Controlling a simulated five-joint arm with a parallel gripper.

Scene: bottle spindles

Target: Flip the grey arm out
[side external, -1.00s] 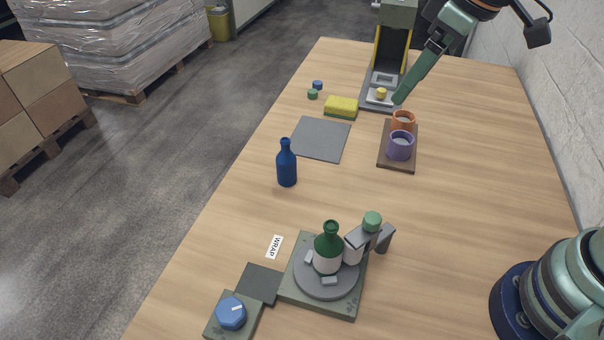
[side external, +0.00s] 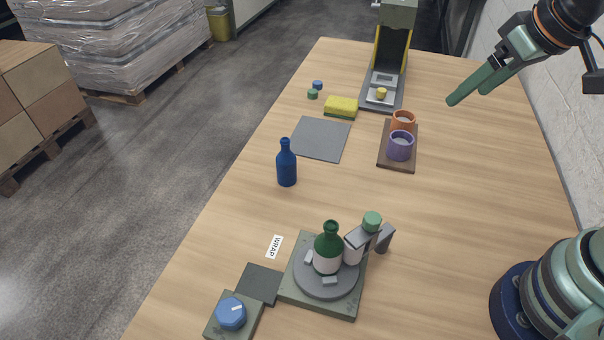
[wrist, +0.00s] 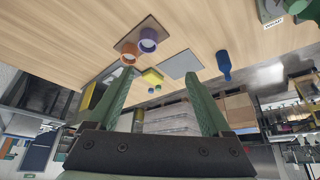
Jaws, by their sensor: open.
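The grey arm (side external: 364,236) sits at the right of the turntable base (side external: 324,302), with a white roller and a green knob (side external: 372,221) on top. It lies close against a green bottle (side external: 328,249) with a pale wrap, which stands upright on the round grey turntable. I cannot tell whether the arm touches the bottle. My gripper (side external: 469,91) is open and empty, high over the far right of the table, well away from the arm. Its two green fingers also show apart in the wrist view (wrist: 163,100). The wrist view does not clearly show the grey arm.
A blue dial (side external: 231,313) stands front left of the base. A blue bottle (side external: 287,163) stands mid-table. Orange (side external: 404,120) and purple (side external: 400,146) cups sit on a brown tray (side external: 397,169). A press (side external: 396,28), a sponge (side external: 341,106) and a grey mat (side external: 319,139) are farther back. The right middle is clear.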

